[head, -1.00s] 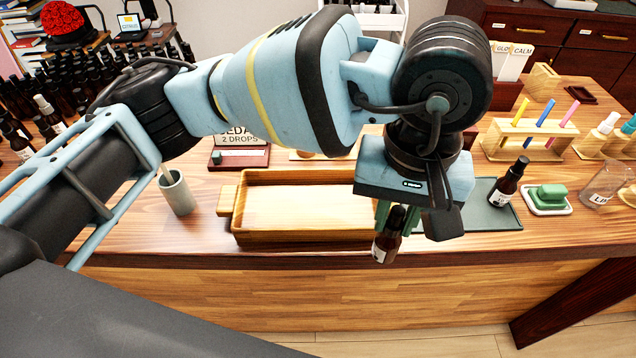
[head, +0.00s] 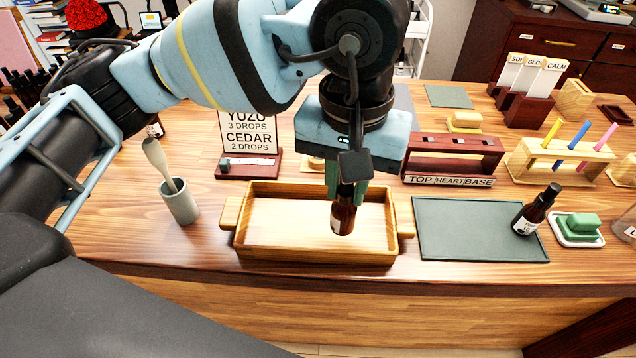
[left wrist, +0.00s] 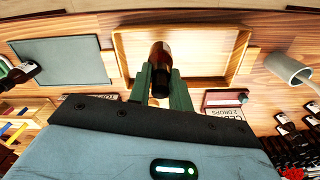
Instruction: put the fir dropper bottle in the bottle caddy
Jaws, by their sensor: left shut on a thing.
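A dark amber dropper bottle (head: 344,216) with a white label hangs upright in my left gripper (head: 346,190); I cannot read its label. The open wooden box with side handles (head: 310,251) looks like the bottle caddy and stands near the table's front edge. The bottle is over the right half of the box, apart from its walls as far as I can tell. In the left wrist view the bottle (left wrist: 160,62) is between the fingers (left wrist: 158,84), over the box (left wrist: 235,62), which is empty. The bottle's top is partly hidden by the gripper. My right gripper is out of view.
A dark green mat (head: 465,232) lies to the right, with another dark bottle (head: 534,212) on it. A mortar cup with pestle (head: 180,203) stands to the left. Behind are a recipe sign (head: 248,135) and a dark red rack (head: 455,158) labelled top, heart, base.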

